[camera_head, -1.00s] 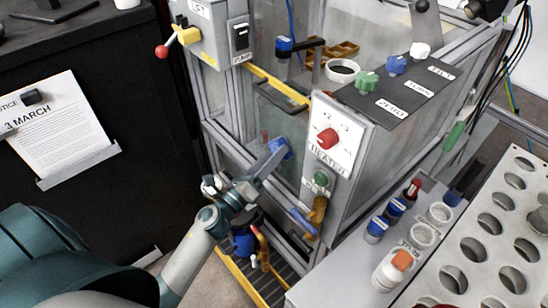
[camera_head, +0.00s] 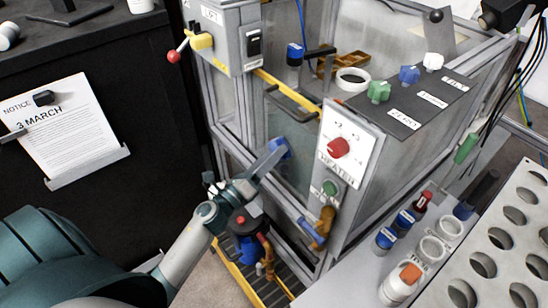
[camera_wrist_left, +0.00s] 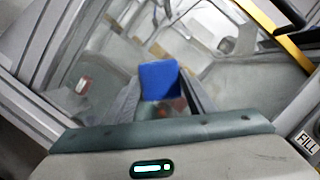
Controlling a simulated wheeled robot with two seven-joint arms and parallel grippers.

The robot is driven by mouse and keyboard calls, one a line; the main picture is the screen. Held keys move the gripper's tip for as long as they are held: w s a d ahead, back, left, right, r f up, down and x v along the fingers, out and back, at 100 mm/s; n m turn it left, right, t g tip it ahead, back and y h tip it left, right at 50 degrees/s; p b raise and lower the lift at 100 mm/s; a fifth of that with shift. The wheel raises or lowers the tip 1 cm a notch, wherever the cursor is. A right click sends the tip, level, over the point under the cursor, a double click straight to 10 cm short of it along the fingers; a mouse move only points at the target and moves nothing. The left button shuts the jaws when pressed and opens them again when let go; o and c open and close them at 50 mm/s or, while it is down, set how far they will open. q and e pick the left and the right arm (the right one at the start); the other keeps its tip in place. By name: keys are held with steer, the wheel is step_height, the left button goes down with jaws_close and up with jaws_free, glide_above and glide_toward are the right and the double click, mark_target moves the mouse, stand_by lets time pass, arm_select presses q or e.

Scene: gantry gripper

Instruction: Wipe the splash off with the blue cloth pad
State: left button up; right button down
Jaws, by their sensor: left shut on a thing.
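My left gripper (camera_head: 272,157) is shut on the blue cloth pad (camera_head: 281,147) in front of the clear front panel (camera_head: 298,128) of the cabinet, left of the heater plate. The pad also shows in the left wrist view (camera_wrist_left: 158,80), upright between the fingers, with the clear panel behind it. I cannot tell whether the pad touches the panel. A small reddish-brown patch (camera_wrist_left: 177,104) shows just below the pad between the fingers; I cannot tell if it is the splash. My right gripper is not in view.
The heater plate (camera_head: 348,130) with a red knob stands close right of the gripper. A dark handle (camera_head: 292,100) and yellow strip (camera_head: 270,77) lie above it. A valve with a blue body (camera_head: 248,249) is below. Bottles and a holed rack (camera_head: 500,235) fill the right.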

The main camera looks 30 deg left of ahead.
mark_target(268, 144)
arm_select(q)
steer(key=shift+a, duration=0.1)
steer(key=shift+w+a+r+b, duration=0.1)
steer(key=shift+w+a, duration=0.15)
steer(key=shift+a, duration=0.3)
steer(key=shift+w+a+f+b, duration=0.15)
steer(key=shift+w+a, duration=0.15)
steer(key=shift+a, duration=0.25)
steer(key=shift+w+a+r+b, duration=0.15)
steer(key=shift+w+a, duration=0.1)
steer(key=shift+a, duration=0.3)
steer(key=shift+r+p, duration=1)
steer(key=shift+r, duration=0.05)
steer(key=shift+s, duration=0.1)
steer(key=shift+d, duration=0.1)
steer(key=shift+d, duration=0.1)
